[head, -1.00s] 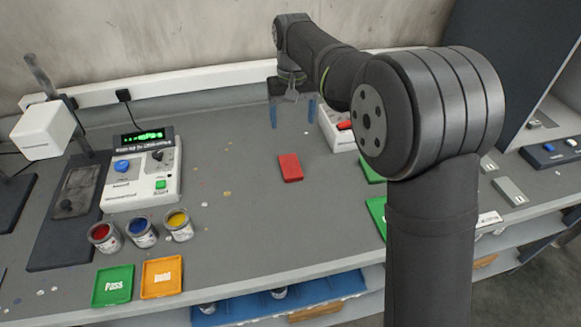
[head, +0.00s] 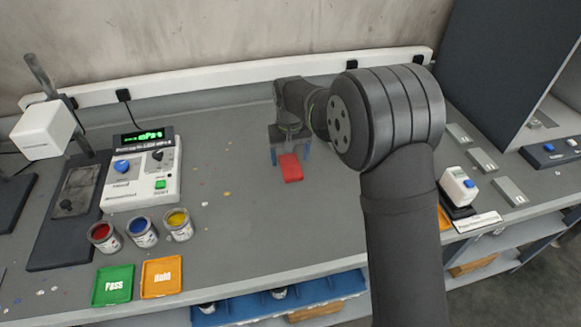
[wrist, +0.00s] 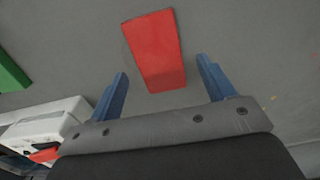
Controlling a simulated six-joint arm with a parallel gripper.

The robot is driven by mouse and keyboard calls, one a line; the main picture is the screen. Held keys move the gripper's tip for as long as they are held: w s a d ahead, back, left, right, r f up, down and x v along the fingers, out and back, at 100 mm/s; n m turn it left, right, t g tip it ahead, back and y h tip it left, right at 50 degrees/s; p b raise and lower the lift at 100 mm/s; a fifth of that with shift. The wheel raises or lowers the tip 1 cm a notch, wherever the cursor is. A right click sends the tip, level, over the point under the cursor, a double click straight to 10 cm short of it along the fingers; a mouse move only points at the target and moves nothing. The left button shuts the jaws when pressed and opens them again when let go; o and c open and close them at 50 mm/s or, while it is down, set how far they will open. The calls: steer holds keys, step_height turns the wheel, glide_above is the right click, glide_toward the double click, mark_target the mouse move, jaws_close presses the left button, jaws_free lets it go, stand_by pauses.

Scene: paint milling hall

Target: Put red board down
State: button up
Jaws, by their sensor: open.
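The red board (head: 290,170) lies flat on the grey bench (head: 235,225), right of the middle of the clear area. My gripper (head: 290,153) is just behind it, pointing down with blue fingers. In the wrist view my gripper (wrist: 162,72) is open. The red board (wrist: 155,50) lies ahead of and partly between the fingers, with a gap on each side. It touches neither finger there. The exact height of the fingertips above the bench is hard to tell.
Open paint tins (head: 143,232), the green Pass tray (head: 113,286) and the orange Hold tray (head: 161,277) stand front left. A white meter (head: 143,178) is behind them. A green item (wrist: 12,72) shows left in the wrist view. Bench around the board is mostly clear.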

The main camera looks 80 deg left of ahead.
step_height(320, 180, down, 2)
steer(key=shift+f, duration=0.1)
steer(key=c, duration=1.1)
steer(key=shift+c, duration=0.2)
